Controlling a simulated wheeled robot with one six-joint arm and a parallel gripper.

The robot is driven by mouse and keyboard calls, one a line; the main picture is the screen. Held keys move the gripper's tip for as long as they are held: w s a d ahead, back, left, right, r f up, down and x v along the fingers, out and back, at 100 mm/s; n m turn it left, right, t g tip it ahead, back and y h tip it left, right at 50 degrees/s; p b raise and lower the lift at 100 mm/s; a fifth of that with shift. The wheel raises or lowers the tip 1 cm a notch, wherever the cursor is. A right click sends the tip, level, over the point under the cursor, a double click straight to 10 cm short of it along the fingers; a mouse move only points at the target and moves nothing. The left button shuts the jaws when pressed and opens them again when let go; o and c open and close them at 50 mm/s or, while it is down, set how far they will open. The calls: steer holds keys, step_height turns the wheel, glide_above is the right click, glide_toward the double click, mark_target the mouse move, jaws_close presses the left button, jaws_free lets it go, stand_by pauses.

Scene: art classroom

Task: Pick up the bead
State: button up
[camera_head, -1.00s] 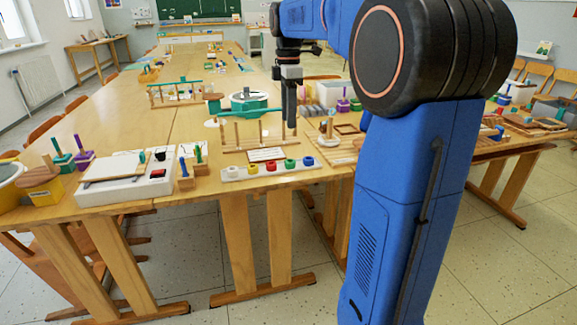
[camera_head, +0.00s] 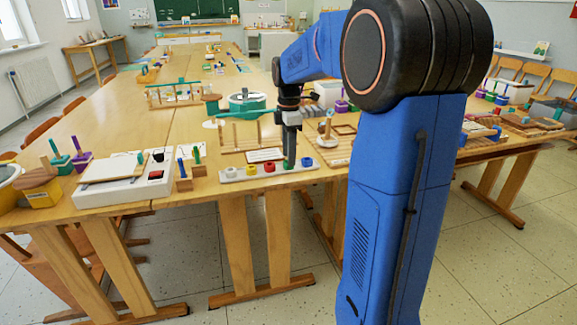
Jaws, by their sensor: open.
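A white strip (camera_head: 240,178) at the table's near edge holds a row of coloured beads. They are a white bead (camera_head: 231,173), a yellow bead (camera_head: 252,170), a red bead (camera_head: 269,167), a green bead (camera_head: 287,165) and a blue bead (camera_head: 306,162). My gripper (camera_head: 290,161) points straight down at the green bead, its tips at the bead's height in the picture. It is open. The fingers partly cover the green bead, and I cannot tell whether they touch it or stand around it.
A wooden rack with upright pegs (camera_head: 236,138) and a white card (camera_head: 265,155) lie just behind the strip. A wooden tray (camera_head: 338,152) with a stacked peg toy stands to the right. A white box (camera_head: 110,186) is on the left. Bare tabletop (camera_head: 150,130) shows at mid-left.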

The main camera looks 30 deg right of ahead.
steer(key=shift+f, duration=1)
steer(key=c, duration=0.9)
steer(key=shift+c, duration=0.2)
steer(key=shift+r, duration=0.1)
step_height(320, 180, up, 10)
